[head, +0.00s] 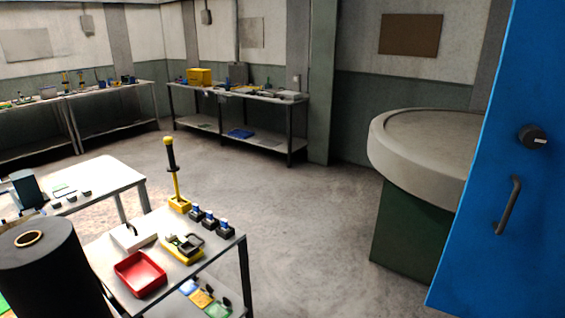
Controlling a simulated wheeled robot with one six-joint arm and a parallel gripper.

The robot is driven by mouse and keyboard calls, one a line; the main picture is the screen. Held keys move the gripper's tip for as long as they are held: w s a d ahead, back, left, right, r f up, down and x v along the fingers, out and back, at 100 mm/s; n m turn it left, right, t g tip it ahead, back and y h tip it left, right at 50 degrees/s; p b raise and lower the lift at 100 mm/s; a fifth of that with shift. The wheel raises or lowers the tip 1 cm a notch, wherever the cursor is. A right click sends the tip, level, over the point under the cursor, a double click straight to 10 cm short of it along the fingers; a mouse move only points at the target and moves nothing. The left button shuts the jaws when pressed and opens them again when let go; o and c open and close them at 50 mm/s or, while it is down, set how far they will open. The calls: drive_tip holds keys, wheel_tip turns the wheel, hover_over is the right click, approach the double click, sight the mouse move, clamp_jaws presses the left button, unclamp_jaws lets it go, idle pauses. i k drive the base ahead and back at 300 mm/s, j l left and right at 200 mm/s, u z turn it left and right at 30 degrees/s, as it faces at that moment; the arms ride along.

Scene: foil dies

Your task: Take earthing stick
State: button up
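The earthing stick (175,172) appears to be the thin yellow stick with a black grip and a yellow knob on top. It stands upright in a yellow block holder (180,204) at the back edge of a small metal table (205,268). Nothing touches it from above. My gripper is not in view.
The table also holds a red tray (140,273), a white box (134,236), a yellow item (183,247) and small black-and-blue pieces (210,222). A large dark cylinder (50,275) fills the lower left. A blue panel (500,160) stands right. The middle floor is clear.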

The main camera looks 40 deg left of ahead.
sight(172, 168)
drive_tip(key=u, duration=2.3)
